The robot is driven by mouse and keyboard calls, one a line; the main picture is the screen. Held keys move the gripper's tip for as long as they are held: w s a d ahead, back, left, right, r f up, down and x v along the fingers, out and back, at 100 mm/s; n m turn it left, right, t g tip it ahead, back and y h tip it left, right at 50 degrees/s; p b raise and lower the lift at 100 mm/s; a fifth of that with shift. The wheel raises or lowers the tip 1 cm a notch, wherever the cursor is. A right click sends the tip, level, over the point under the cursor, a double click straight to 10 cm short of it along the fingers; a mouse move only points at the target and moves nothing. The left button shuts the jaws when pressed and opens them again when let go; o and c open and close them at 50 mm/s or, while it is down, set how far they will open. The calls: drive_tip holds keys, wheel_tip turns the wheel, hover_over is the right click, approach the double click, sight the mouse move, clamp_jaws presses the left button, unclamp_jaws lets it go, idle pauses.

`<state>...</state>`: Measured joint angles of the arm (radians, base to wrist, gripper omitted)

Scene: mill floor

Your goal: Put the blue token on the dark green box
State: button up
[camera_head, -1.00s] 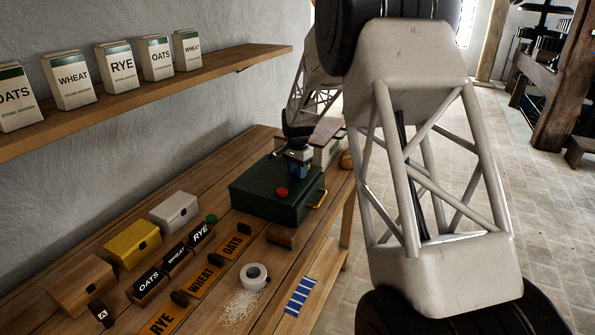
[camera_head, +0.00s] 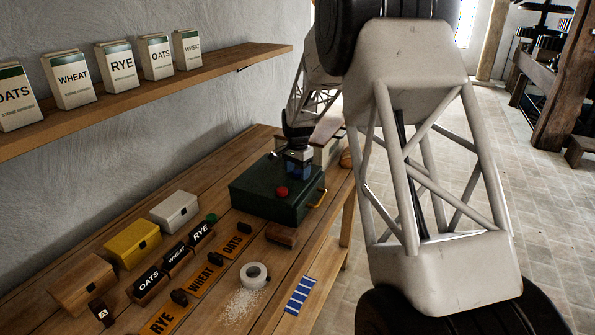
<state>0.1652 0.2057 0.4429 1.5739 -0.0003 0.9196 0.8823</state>
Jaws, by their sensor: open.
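The dark green box (camera_head: 257,197) stands on the bench, with a yellow handle on its right side. A red round piece (camera_head: 281,191) sits on its lid near the front. My gripper (camera_head: 298,172) is above the back right part of the lid, pointing down, with its jaws open. Something dark blue, which looks like the blue token (camera_head: 299,169), shows at the fingers. It is small and partly hidden, so I cannot tell whether it touches the fingers or rests on the lid.
A green round piece (camera_head: 211,218), labelled blocks, orange signs and a white roll (camera_head: 255,275) lie on the bench. White, yellow and wooden boxes stand by the wall. A blue striped strip (camera_head: 300,295) lies at the front edge. A shelf with labelled packets is above.

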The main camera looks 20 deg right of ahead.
sight(297, 173)
wheel_tip(297, 173, up, 12)
idle(0.7)
drive_tip(key=shift+r, duration=0.1)
idle(0.5)
drive_tip(key=s+a+r+n, duration=0.2)
drive_tip(key=s+a+r, duration=0.1)
drive_tip(key=s, duration=0.6)
drive_tip(key=s+a+r+n+t, duration=0.1)
drive_tip(key=s+a+r+n, duration=0.15)
drive_tip(key=s, duration=0.55)
drive_tip(key=s+a+r+n, duration=0.1)
drive_tip(key=s+a+r, duration=0.25)
drive_tip(key=s, duration=0.55)
drive_tip(key=s+a+f+n, duration=0.2)
drive_tip(key=s+n, duration=0.1)
drive_tip(key=s, duration=1)
drive_tip(key=s+a+f+n+t, duration=0.1)
drive_tip(key=s+a+f+n, duration=0.1)
drive_tip(key=s, duration=1.2)
drive_tip(key=shift+a+f+n+t, duration=0.2)
drive_tip(key=shift+f+n+t, duration=0.1)
drive_tip(key=shift+f+n, duration=0.3)
